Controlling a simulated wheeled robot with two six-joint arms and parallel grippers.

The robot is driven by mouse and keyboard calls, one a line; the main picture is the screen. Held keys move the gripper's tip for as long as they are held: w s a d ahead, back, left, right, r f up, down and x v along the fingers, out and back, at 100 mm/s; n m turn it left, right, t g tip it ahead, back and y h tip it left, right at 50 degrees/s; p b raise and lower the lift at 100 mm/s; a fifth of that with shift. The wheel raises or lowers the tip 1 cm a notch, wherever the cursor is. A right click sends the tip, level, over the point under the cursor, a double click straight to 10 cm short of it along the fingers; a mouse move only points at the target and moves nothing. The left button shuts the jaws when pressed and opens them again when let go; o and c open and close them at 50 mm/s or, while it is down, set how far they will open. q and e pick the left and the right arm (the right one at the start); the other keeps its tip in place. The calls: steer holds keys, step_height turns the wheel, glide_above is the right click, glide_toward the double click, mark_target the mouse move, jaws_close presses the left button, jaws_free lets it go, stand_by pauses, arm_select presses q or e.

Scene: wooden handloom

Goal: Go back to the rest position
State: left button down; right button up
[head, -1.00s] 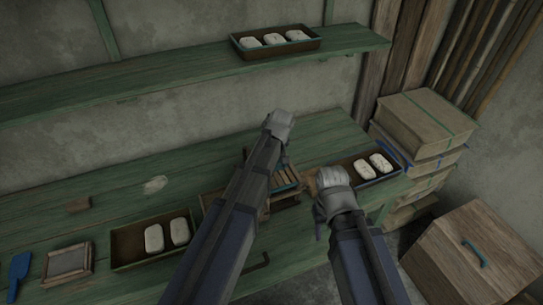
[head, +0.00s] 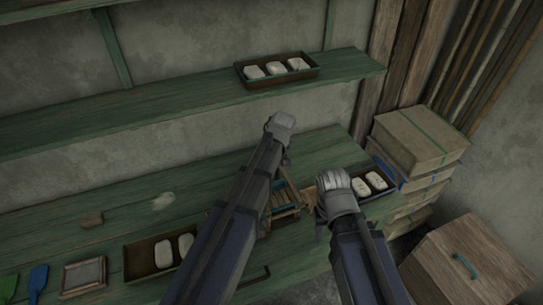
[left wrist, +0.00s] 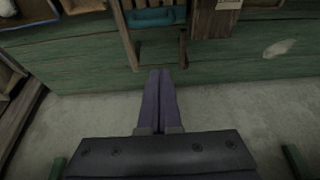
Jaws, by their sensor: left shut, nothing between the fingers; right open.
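My left arm reaches up the middle of the head view, and its grey gripper (head: 282,128) is above the green workbench (head: 115,202). In the left wrist view its two long fingers (left wrist: 160,75) lie together, shut and empty, in front of the bench's green side. My right gripper (head: 334,188) is open, over the right part of the bench near a dark tray with pale blocks (head: 377,180). Its fingers are mostly hidden by its own grey housing. A small wooden frame (head: 286,200) on the bench is partly covered by my left arm.
A wall shelf (head: 160,108) above the bench holds a tray of pale blocks (head: 241,71). Another block tray (head: 135,258) is at left. Stacked boxes (head: 419,138) and a wooden chest (head: 468,262) with a blue handle stand at right. The bench's left middle is mostly bare.

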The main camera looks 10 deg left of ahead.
arm_select(q)
steer(key=s+d+f+m+g+b, duration=0.1)
steer(key=s+d+f+m, duration=0.1)
steer(key=s, duration=0.6)
steer(key=s+d+f+m+g+b, duration=0.1)
steer(key=s+d+m, duration=0.3)
steer(key=s, duration=0.4)
steer(key=s+d+f+m+g+h+b, duration=0.1)
steer(key=s+d+f+m+b, duration=0.2)
steer(key=s, duration=0.6)
steer(key=shift+f+m+g, duration=0.2)
steer(key=shift+m+g, duration=0.1)
steer(key=shift+m, duration=0.5)
steer(key=shift+d, duration=0.1)
